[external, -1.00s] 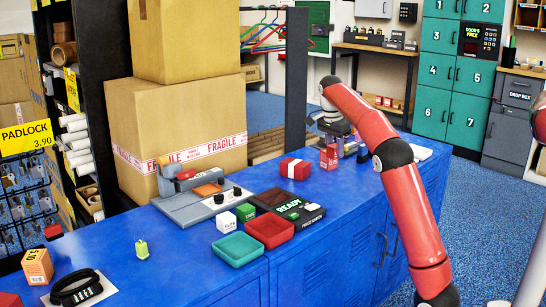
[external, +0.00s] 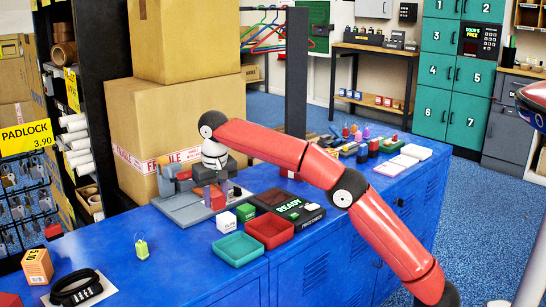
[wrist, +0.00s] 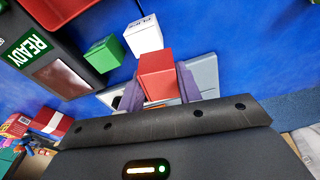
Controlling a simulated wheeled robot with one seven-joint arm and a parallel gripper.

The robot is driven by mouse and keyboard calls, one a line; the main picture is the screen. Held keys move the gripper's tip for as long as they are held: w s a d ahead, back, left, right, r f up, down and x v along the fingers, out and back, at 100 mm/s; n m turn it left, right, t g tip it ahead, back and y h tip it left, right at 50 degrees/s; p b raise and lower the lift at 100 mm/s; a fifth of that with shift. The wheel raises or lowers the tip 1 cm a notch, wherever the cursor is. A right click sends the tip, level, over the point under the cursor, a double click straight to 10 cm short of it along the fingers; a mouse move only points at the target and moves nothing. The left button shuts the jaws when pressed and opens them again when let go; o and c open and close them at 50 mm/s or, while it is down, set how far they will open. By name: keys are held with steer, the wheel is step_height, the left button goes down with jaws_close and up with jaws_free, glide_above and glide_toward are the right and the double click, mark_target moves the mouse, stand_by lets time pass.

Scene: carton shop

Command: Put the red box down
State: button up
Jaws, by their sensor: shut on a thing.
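The red box (wrist: 157,72) is held between the two purple-grey fingers of my gripper (wrist: 158,84), seen in the wrist view. In the external view my gripper (external: 215,196) points down over the right part of a grey plate-like device (external: 178,211), with the red box (external: 218,202) between its fingers. Whether the box touches the plate cannot be told. In the wrist view the plate (wrist: 204,74) and a bit of orange lie behind the box. The lower part of the box is hard to make out.
A white cube (external: 226,222) and a green cube (external: 246,212) stand close by. A black READY device (external: 287,207), a red tray (external: 269,232) and a teal tray (external: 239,248) lie to the right and front. Large cartons (external: 176,120) rise behind.

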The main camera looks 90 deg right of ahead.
mark_target(182, 261)
steer(key=w+a+n, duration=0.2)
steer(key=a, duration=0.3)
steer(key=w+a+n, duration=0.2)
steer(key=a, duration=0.4)
steer(key=w+a+f+n+t, duration=0.1)
steer(key=w+a+n, duration=0.1)
steer(key=a, duration=0.3)
steer(key=shift+a+y, duration=0.15)
steer(key=shift+y, duration=0.15)
steer(key=shift+a+f+n, duration=0.15)
steer(key=shift+f+n, duration=0.1)
steer(key=shift+n, duration=0.05)
steer(key=shift+f+b, duration=0.35)
steer(key=shift+f, duration=1.9)
steer(key=shift+f, duration=0.15)
steer(key=o, duration=1)
steer(key=shift+o, duration=0.2)
